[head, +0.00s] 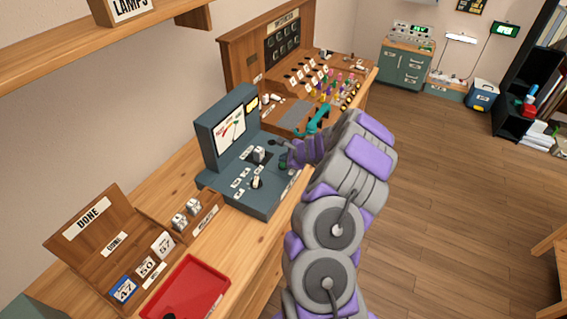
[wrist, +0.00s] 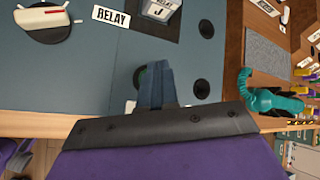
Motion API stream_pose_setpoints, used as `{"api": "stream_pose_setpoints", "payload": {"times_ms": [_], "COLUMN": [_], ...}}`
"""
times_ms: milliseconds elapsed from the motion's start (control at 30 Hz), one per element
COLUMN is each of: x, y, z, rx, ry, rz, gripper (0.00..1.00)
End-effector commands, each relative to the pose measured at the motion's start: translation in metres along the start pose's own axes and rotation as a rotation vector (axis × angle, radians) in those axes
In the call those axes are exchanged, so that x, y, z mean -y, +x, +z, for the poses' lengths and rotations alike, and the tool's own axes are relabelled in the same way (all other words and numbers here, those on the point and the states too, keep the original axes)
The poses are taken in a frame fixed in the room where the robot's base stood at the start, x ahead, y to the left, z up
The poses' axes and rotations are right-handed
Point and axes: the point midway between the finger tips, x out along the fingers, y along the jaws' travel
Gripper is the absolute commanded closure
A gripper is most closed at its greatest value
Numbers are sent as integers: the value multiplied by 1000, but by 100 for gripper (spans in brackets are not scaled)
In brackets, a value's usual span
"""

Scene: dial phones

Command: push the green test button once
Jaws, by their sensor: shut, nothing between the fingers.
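The grey-blue test console (head: 225,182) stands on the wooden bench, with a meter panel at its back. My gripper (wrist: 155,68) is shut and empty, pointing down over the console's front part. In the head view my gripper (head: 284,156) is at the console's right front edge, and my arm covers part of that area.
A relay block (wrist: 160,10) and black round parts (wrist: 202,88) sit on the console near my fingers. A teal handset (wrist: 268,98) lies to the right, by the wooden switchboard (head: 285,50). A red tray (head: 188,290) is at the front left.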

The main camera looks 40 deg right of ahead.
Motion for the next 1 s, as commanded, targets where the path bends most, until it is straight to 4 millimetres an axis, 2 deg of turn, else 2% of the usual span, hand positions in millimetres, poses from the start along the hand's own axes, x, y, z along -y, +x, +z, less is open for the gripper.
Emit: {"api": "stream_pose_setpoints", "payload": {"times_ms": [467, 1000], "x": [3, 26], "y": [-4, -37], "z": [4, 27], "rx": [0, 0], "ry": [-1, -1], "rz": [0, 0], "gripper": [100, 100]}}
